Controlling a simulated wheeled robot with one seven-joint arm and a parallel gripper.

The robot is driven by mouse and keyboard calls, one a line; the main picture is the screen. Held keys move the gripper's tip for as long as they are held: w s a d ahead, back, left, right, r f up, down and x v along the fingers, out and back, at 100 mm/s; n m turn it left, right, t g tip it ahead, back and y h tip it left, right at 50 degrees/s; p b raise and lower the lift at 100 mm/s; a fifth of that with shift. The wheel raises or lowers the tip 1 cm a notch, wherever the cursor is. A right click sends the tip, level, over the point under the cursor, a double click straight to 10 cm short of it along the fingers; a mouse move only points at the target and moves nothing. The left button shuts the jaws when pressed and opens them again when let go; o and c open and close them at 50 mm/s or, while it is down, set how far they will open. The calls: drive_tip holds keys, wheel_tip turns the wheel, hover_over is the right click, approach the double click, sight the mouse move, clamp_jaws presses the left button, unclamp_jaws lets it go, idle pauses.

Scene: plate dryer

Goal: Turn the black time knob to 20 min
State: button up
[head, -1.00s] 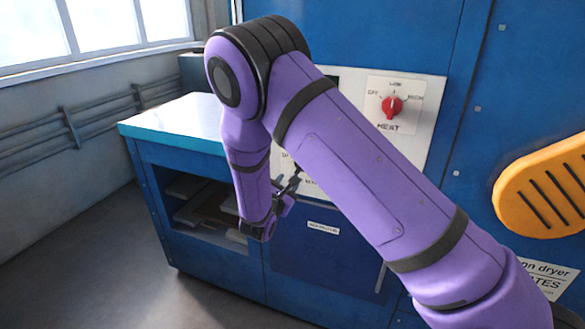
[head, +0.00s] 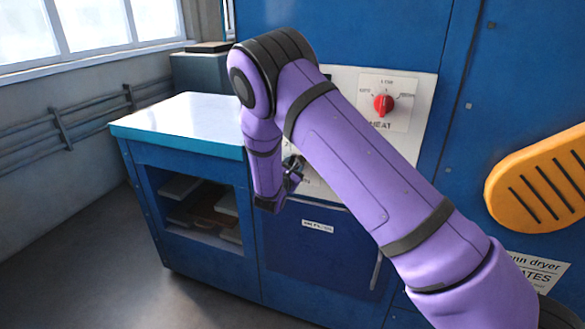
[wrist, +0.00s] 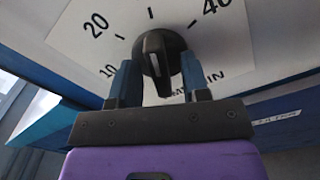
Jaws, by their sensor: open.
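The black time knob (wrist: 157,60) sits on a white dial plate in the wrist view. A pale line on its ridge points up, toward the tick between the 20 and 40 marks. The 20 mark (wrist: 95,25) is at the upper left of the knob, the 10 mark below it. My gripper (wrist: 158,66) is open, with one finger at each side of the knob's lower part. I cannot tell whether either finger touches it. In the head view my gripper (head: 292,175) is close to the white panel, and my arm hides the knob.
A red heat knob (head: 383,104) is on the panel (head: 424,95) to the right of my arm. A blue counter with a pale top (head: 185,122) stands at the left, with an open shelf below. An orange vented part (head: 540,180) juts out at the right.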

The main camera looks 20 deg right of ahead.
clamp_jaws()
drive_tip(key=shift+n, duration=0.3)
drive_tip(key=n, duration=0.9)
drive_tip(key=shift+f, duration=0.1)
idle(0.5)
unclamp_jaws()
